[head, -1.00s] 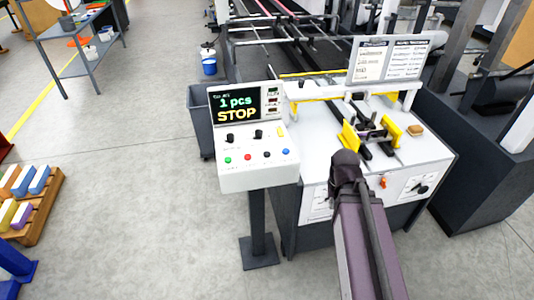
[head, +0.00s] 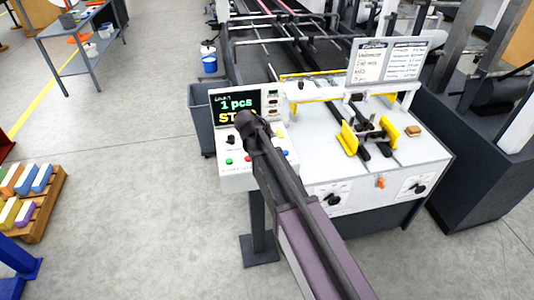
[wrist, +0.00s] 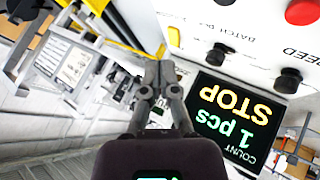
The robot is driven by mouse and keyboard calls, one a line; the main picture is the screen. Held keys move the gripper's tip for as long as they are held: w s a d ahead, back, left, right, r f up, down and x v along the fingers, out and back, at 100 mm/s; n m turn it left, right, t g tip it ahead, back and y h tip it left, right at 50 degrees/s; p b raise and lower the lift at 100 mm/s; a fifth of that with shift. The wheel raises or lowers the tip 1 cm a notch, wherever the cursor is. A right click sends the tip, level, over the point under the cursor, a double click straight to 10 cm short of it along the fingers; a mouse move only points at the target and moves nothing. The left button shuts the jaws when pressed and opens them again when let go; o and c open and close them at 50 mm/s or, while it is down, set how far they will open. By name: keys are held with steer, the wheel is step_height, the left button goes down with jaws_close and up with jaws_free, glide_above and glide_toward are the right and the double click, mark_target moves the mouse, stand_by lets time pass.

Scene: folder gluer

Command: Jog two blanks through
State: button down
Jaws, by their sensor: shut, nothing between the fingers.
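The control panel (head: 237,178) stands on a post at the feeder's left. Its screen (head: 236,104) shows 1 pcs, with STOP partly hidden by my arm; the wrist view shows the screen (wrist: 233,117) upside down, reading STOP and 1 pcs. A green button (head: 229,161) shows at the panel's left, and a red button (wrist: 303,12) at the wrist view's top right. My gripper (wrist: 159,72) is shut and empty in front of the panel; I cannot tell whether it touches it. The feeder table (head: 325,165) has yellow guides (head: 348,138). No blank is clearly visible.
A small brown block (head: 413,131) lies on the feeder's right. A sign board (head: 388,62) stands behind it. A dark grey bin (head: 201,112) is behind the panel. A pallet with coloured stacks (head: 40,215) is at far left. The floor between is clear.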

steer(key=shift+w+a+r+t, duration=0.15)
steer(key=shift+w+a+r, duration=0.1)
steer(key=shift+a, duration=0.2)
steer(key=shift+w+a+r+t, duration=0.1)
steer(key=shift+w+a+t, duration=0.1)
steer(key=shift+a, duration=0.25)
steer(key=shift+f, duration=0.15)
step_height(320, 180, down, 8)
steer(key=b, duration=0.8)
steer(key=shift+f, duration=0.1)
steer(key=shift+f+b, duration=0.15)
steer(key=shift+b, duration=0.25)
steer(key=shift+f+b, duration=0.85)
steer(key=shift+f, duration=0.05)
stand_by(1.7)
steer(key=shift+r, duration=0.15)
steer(key=shift+r+p, duration=0.75)
steer(key=shift+p, duration=0.15)
steer(key=shift+r, duration=0.1)
